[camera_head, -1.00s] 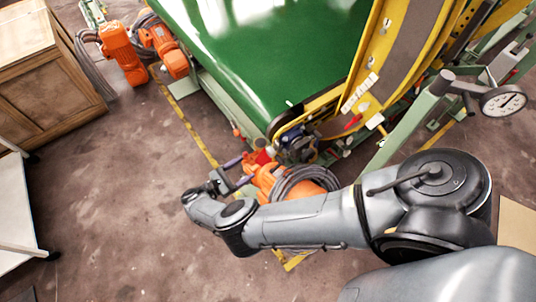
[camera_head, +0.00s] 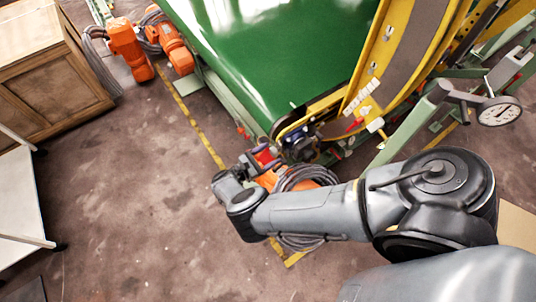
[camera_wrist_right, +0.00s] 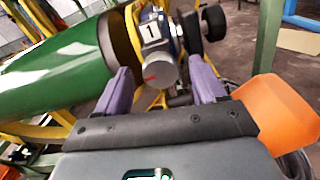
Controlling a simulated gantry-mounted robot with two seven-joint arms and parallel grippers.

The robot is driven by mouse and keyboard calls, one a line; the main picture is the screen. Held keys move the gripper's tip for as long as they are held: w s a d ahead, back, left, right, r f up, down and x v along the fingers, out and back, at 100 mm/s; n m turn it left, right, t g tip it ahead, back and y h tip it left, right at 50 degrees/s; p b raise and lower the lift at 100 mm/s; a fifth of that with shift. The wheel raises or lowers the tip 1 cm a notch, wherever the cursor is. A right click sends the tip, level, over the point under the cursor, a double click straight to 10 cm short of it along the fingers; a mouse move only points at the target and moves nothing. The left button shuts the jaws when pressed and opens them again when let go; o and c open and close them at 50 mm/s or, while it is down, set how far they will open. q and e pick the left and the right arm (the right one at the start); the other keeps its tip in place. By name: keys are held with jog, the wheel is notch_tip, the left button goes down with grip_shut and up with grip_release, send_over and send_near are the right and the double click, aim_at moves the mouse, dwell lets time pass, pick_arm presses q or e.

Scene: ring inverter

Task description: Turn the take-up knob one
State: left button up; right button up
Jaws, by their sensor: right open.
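The take-up knob (camera_wrist_right: 152,68) is a grey round knob with a red mark on its face. It sits just below a white plate marked 1 (camera_wrist_right: 150,31) in the right wrist view. My right gripper (camera_wrist_right: 162,84) is open, with one purple finger on either side of the knob in that view. Whether the fingers touch the knob cannot be told. In the head view my right gripper (camera_head: 262,159) is beside the lower corner of the green belt, and the knob cannot be made out there. My left gripper is not in view.
The green belt (camera_head: 270,60) and yellow frame (camera_head: 385,50) stand close by.

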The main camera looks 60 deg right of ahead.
jog(key=c, duration=1.1)
jog(key=shift+o, duration=0.2)
jog(key=shift+n, duration=0.3)
